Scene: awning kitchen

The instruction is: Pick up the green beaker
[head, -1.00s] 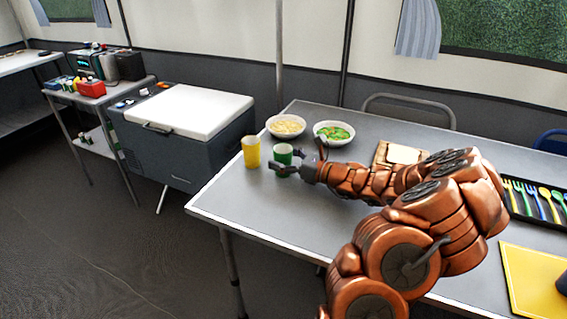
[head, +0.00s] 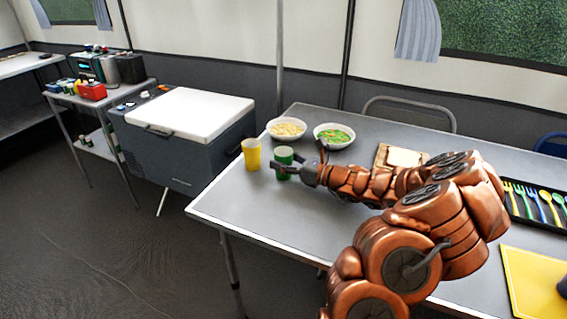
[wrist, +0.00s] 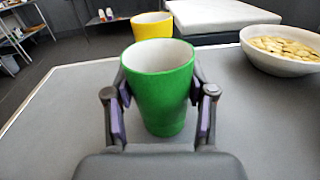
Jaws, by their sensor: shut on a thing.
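The green beaker (wrist: 160,88) stands upright between the two fingers of my gripper (wrist: 160,115) in the wrist view. The fingers touch it on both sides, and my gripper is shut on it. The beaker looks empty inside. In the head view the green beaker (head: 284,156) shows at the end of my gripper (head: 290,167), near the table's left end. I cannot tell whether its base is on the table or just above it.
A yellow cup (head: 251,155) stands close to the left of the beaker. A bowl of pale pieces (head: 286,136) and a bowl of green food (head: 334,143) stand behind. A wooden board (head: 384,155), cutlery tray (head: 515,205) and yellow mat (head: 530,280) lie to the right. The table's front left is clear.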

